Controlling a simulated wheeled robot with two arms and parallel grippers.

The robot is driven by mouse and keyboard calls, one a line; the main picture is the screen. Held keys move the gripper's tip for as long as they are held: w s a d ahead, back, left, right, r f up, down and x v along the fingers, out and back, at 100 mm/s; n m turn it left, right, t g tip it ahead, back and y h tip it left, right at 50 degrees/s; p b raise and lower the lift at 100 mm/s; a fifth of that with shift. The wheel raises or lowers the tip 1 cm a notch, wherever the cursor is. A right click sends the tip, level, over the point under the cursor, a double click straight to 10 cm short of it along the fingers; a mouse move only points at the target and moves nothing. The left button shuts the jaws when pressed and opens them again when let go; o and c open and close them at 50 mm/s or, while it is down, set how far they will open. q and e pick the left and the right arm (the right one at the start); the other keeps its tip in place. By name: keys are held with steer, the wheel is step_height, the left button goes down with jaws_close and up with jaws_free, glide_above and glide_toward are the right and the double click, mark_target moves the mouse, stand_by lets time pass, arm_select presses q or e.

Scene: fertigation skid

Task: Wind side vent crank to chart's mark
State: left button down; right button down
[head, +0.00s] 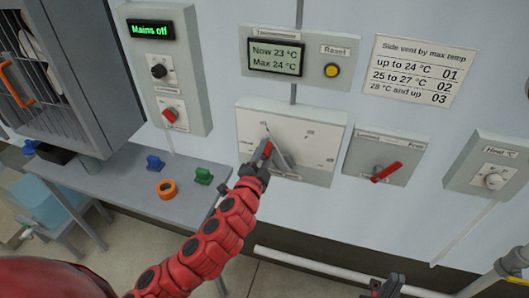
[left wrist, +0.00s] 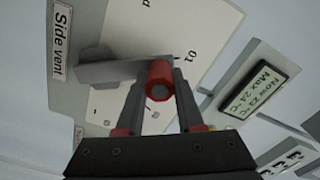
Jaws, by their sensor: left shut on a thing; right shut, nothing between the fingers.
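The side vent panel (head: 322,143) is a pale dial plate on the wall, with marks too small to read in the head view. Its grey crank arm (head: 279,150) points up and left. My left gripper (head: 264,158) is shut on the crank's red knob, which shows between the fingers in the left wrist view (left wrist: 159,78). There the grey arm (left wrist: 112,70) points close to the tick beside "01" (left wrist: 190,56). The chart (head: 418,70) reads up to 24 °C 01, 25 to 27 02, 28 and up 03. The thermometer (head: 276,57) reads Now 23, Max 24. My right gripper (head: 386,288) is shut and empty, low in view.
A Reset button (head: 331,70) sits beside the thermometer display. A red-handled switch box (head: 366,165) and a Heat dial box (head: 480,172) are to the right. A "Mains off" box (head: 183,80) is left, above a shelf (head: 140,200) with blue, orange and green parts.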

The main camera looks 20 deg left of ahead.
arm_select(q)
steer(key=c, duration=0.5)
jaws_free()
steer(key=shift+c, duration=0.2)
steer(key=shift+s, duration=0.1)
steer(key=shift+s+f, duration=0.1)
steer(key=shift+s, duration=0.25)
steer(key=s, duration=0.4)
steer(key=shift+s+a+b, duration=0.15)
steer(key=shift+s+b, duration=0.15)
steer(key=s+p, duration=0.9)
steer(key=s, duration=0.3)
